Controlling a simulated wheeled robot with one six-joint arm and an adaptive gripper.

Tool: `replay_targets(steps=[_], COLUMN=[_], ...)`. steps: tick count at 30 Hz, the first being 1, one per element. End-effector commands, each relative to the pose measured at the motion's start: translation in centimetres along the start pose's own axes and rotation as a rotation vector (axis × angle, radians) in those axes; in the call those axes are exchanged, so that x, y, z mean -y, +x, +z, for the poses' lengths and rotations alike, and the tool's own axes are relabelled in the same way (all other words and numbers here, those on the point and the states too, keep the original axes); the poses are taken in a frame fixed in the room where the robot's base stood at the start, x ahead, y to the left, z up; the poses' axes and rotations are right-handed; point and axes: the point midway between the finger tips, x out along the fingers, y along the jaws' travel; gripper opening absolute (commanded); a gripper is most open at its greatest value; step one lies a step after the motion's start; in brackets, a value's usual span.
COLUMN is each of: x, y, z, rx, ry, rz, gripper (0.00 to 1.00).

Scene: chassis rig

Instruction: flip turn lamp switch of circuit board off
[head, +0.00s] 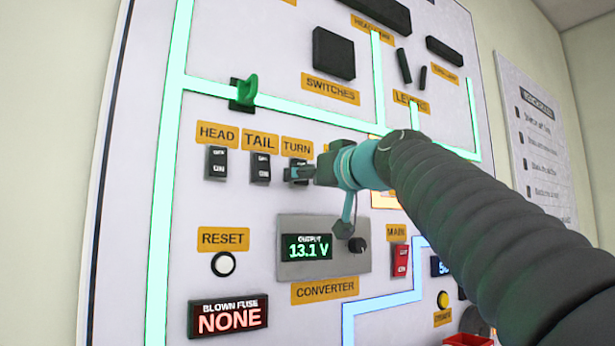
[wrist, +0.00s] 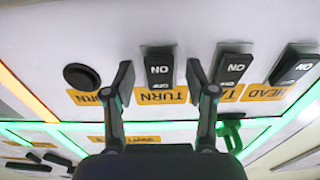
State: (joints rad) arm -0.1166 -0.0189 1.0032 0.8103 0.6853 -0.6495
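The turn switch (wrist: 159,66) is a small black rocker marked ON and OFF, above the orange TURN label (wrist: 160,96) in the wrist view, where the lettering is upside down. My gripper (wrist: 159,76) is open, with one finger on each side of this switch and a gap on both sides. In the head view my gripper (head: 300,174) is at the turn switch (head: 298,164) and hides most of it. Whether a finger touches the panel, and which way the rocker is tipped, I cannot tell.
The tail switch (head: 260,168) and head switch (head: 216,163) are close beside it on the left. The right finger in the wrist view is near the tail switch (wrist: 234,68). A round black button (wrist: 82,77) is on the other side. The converter (head: 325,262) is below.

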Motion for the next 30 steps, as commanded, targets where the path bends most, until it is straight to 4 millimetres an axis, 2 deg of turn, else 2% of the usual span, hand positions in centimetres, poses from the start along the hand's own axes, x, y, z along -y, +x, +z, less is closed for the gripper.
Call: replay_targets(steps=[5,8,21,24,30], x=[0.0,0.0,-0.1,-0.1,0.0], y=[-0.4,-1.3,-9.5,-10.7,-11.9], z=[0.0,0.0,0.0,0.0,0.0], rx=[0.0,0.0,-0.001,0.0,0.0], ry=[0.0,0.0,-0.001,0.0,-0.001], rz=[0.001,0.001,0.004,0.003,0.001], gripper=[0.56,0.56,0.56,0.56,0.56])
